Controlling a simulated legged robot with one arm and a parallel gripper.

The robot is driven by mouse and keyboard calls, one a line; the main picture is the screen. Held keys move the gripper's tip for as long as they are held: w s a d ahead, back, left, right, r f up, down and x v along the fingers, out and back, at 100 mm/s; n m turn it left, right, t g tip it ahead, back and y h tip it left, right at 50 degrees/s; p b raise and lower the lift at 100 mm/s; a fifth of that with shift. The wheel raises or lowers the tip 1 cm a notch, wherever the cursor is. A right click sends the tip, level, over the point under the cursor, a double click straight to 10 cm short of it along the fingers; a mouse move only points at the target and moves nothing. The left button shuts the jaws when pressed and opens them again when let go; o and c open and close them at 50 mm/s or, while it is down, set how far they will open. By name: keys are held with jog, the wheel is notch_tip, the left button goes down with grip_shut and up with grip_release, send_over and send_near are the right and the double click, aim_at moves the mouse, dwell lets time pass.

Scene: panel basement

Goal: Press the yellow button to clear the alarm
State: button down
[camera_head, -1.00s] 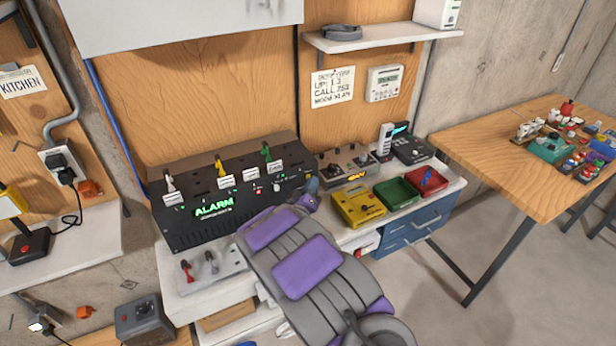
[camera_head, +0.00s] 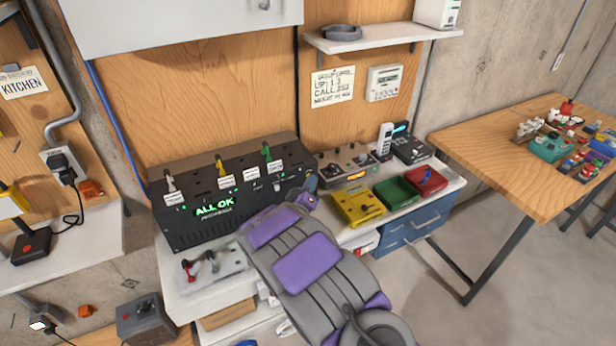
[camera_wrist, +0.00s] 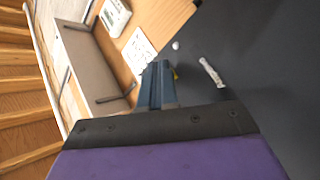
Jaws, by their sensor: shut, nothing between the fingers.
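The black alarm panel (camera_head: 205,232) stands on the white bench, and its green display (camera_head: 215,207) reads "ALL OK". Several toggle levers with white tags line its top. In the head view my purple and grey arm covers the panel's right front, and my gripper (camera_head: 311,184) shows only as a small bluish part beyond it. In the wrist view my gripper (camera_wrist: 158,70) is shut and empty, its tip at the dark panel face (camera_wrist: 245,70). A small yellow piece (camera_wrist: 175,73), probably the yellow button, peeks out beside the tip; contact cannot be told.
Right of the panel are a grey control box (camera_head: 345,165), a yellow device (camera_head: 358,207), a green tray (camera_head: 397,190) and a red tray (camera_head: 429,180). A shelf (camera_head: 380,38) hangs above. A wooden table (camera_head: 500,145) stands at right, with open floor before it.

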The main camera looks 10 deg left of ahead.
jog(key=shift+s, duration=0.1)
jog(key=shift+s+d, duration=0.4)
jog(key=shift+s, duration=0.15)
jog(key=s+d, duration=0.1)
jog(key=s, duration=0.1)
jog(key=s+d, duration=0.2)
jog(key=shift+s, duration=0.1)
dwell(0.3)
dwell(0.7)
